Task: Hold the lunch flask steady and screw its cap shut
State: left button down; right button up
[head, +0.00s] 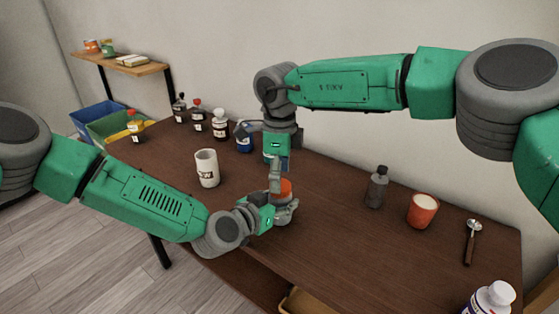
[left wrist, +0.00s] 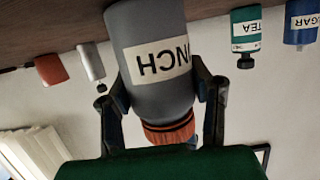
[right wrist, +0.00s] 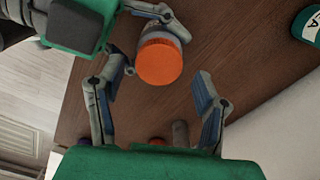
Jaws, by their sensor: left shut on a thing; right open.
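The lunch flask is a grey cylinder with a white label, and in the left wrist view, which is upside down, the flask (left wrist: 158,85) stands between the fingers of my left gripper (left wrist: 161,98). My left gripper is shut on its sides. The orange ridged cap (left wrist: 168,131) sits on the flask's mouth; whether it is tight cannot be told. In the head view the cap (head: 284,187) shows above my left gripper (head: 283,208). My right gripper (right wrist: 164,80) is open and points down over the cap (right wrist: 159,60), its fingers apart from it.
Several dark bottles (head: 220,124) line the back left. A grey bottle (head: 376,188), orange cup (head: 422,211), spoon (head: 471,240) and white-capped bottle (head: 489,299) are on the right. The wooden table is clear around the flask.

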jog(key=shift+f, duration=1.35)
jog(key=c, duration=1.2)
jog(key=shift+m, duration=0.6)
jog(key=o, duration=1.4)
jog(key=shift+r, duration=0.1)
notch_tip(320, 180, up, 12)
jog(key=shift+w, duration=0.1)
